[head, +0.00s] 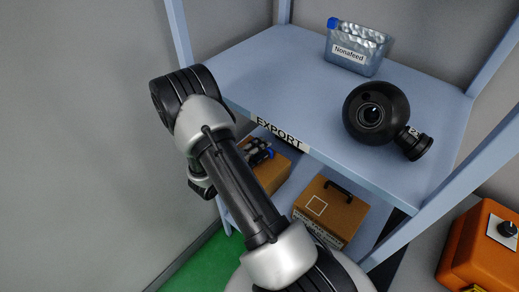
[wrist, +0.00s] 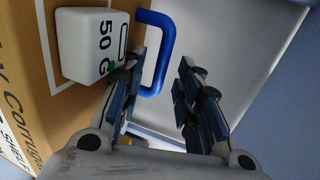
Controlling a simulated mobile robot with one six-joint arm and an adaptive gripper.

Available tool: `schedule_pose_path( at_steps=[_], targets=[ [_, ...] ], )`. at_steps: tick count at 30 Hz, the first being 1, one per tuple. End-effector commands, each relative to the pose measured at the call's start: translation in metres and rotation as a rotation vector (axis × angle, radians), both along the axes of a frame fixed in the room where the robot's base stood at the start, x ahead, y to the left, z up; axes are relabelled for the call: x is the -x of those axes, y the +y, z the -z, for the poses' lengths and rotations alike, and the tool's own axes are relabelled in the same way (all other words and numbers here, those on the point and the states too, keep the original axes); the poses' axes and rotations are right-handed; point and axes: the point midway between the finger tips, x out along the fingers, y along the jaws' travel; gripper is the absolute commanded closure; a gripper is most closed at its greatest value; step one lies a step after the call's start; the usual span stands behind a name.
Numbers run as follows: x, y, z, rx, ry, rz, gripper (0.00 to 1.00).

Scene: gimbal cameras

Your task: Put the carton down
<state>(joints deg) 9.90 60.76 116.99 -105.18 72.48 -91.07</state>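A brown carton (head: 272,176) sits on the lower shelf at the left, partly hidden behind my arm. In the wrist view the carton (wrist: 25,60) fills the left side, with printed text on it. Its blue handle (wrist: 166,55) stands out from that face. My gripper (wrist: 160,72) is open, with a clear gap between its fingers. The lower part of the handle reaches into that gap, close to the left finger, and the fingers are not closed on it. In the head view my gripper (head: 258,151) is at the carton's top, partly hidden.
A white block marked 50 G (wrist: 88,45) is on the carton's face beside the left finger. A second carton (head: 330,212) with a black handle stands to the right. The upper shelf (head: 270,75), labelled EXPORT, holds a black spherical camera (head: 375,108) and a Nonafeed bag (head: 355,50).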

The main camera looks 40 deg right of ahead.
Motion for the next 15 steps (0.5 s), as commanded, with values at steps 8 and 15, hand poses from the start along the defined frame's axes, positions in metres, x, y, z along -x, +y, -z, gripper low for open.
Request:
schedule_pose_path(
  at_steps=[8,15],
  targets=[
    [0.000,0.002,-0.004,0.000,0.000,-0.001,0.69],
    [0.002,0.042,-0.017,0.000,0.000,-0.007,0.69]
  ],
)
